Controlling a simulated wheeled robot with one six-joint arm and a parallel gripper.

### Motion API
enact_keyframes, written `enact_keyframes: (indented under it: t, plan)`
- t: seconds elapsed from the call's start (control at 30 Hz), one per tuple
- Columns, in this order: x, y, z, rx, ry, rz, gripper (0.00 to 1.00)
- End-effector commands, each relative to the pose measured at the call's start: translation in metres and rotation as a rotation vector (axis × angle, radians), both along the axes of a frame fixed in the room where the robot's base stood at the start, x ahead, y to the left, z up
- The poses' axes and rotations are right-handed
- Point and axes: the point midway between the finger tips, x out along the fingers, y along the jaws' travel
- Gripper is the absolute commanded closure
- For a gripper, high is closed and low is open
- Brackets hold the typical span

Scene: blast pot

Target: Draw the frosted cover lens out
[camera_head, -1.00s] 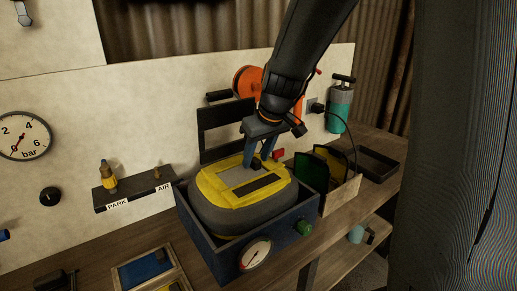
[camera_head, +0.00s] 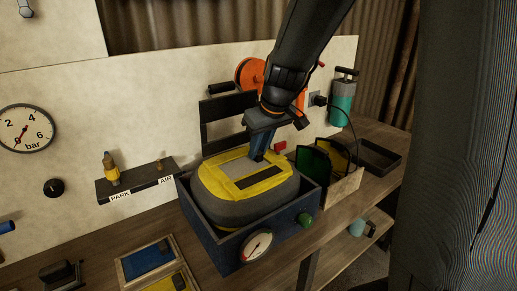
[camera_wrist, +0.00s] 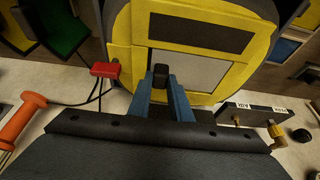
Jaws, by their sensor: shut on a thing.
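A yellow and grey hood (camera_head: 222,206) sits in a dark blue open box with its yellow-framed face up. The frosted cover lens (camera_head: 232,171) is a pale grey panel in that frame, beside a dark slot. In the wrist view the lens (camera_wrist: 205,72) lies flat in the frame. A small black tab (camera_wrist: 161,72) stands at its edge. My gripper (camera_head: 258,158) comes down from above at the frame's back edge. In the wrist view my gripper (camera_wrist: 162,86) has its blue fingers shut on the black tab. Part of the lens is hidden behind the fingers.
The dark blue box (camera_head: 240,228) carries a gauge (camera_head: 257,245) and a green knob (camera_head: 304,219). A crate (camera_head: 345,190) with dark green and yellow plates stands to its right. A PARK/AIR shelf (camera_head: 138,183) is on the wall at left. An orange reel (camera_head: 249,72) hangs behind my arm.

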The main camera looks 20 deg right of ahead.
Motion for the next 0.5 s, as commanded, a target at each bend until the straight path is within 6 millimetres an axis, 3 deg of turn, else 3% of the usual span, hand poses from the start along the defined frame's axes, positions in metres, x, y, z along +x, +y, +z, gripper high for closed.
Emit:
enact_keyframes:
  t: [0.5]
  plan:
    - [-0.0001,-0.0001,0.0099,0.0,0.0,-0.001,1.0]
